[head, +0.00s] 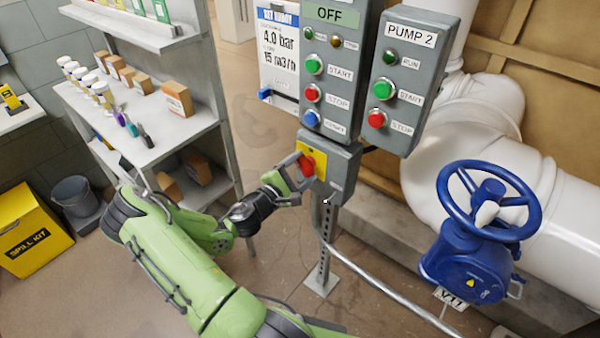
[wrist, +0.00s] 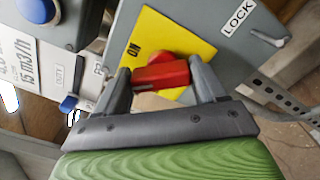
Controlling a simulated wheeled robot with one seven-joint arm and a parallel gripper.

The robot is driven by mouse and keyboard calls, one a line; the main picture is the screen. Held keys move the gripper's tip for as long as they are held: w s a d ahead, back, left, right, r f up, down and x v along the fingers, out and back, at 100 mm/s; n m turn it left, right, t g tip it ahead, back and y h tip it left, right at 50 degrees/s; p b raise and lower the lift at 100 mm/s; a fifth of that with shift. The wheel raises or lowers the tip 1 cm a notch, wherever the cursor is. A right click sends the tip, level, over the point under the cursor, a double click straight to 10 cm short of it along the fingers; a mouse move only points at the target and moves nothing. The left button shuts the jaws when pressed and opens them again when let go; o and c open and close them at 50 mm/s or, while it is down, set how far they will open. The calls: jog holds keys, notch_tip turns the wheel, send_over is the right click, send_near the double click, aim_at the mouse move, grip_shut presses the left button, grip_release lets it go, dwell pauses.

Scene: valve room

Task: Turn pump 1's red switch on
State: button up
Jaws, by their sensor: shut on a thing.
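The red switch (wrist: 161,75) is a rotary handle on a yellow plate (wrist: 187,31) on the grey switch box. In the wrist view, my gripper (wrist: 164,78) has a finger on each side of the red handle and is shut on it. The word ON shows on the plate beside the handle. In the head view, the red switch (head: 306,166) sits on the box below the pump 1 panel (head: 328,60), whose sign reads OFF. My gripper (head: 300,172) reaches it from the left and partly covers it.
The pump 2 panel (head: 408,75) is at the right, with green and red buttons. A blue valve wheel (head: 489,200) stands at lower right before white pipes. A shelf (head: 165,135) with bottles and boxes stands at left. A yellow spill kit box (head: 32,232) is on the floor.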

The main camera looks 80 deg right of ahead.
jog(key=m+b, duration=0.4)
jog(key=m, duration=0.1)
jog(key=shift+s+f, duration=0.1)
jog(key=shift+f, duration=0.05)
jog(key=shift+m+b, duration=0.95)
jog(key=shift+m, duration=0.35)
jog(key=shift+m, duration=0.3)
jog(key=o, duration=1)
jog(key=shift+s, duration=0.1)
jog(key=shift+o, duration=0.2)
jog(key=p+v, duration=0.1)
jog(key=v, duration=1.4)
jog(key=shift+w+a+p, duration=0.25)
jog(key=shift+a+p, duration=0.1)
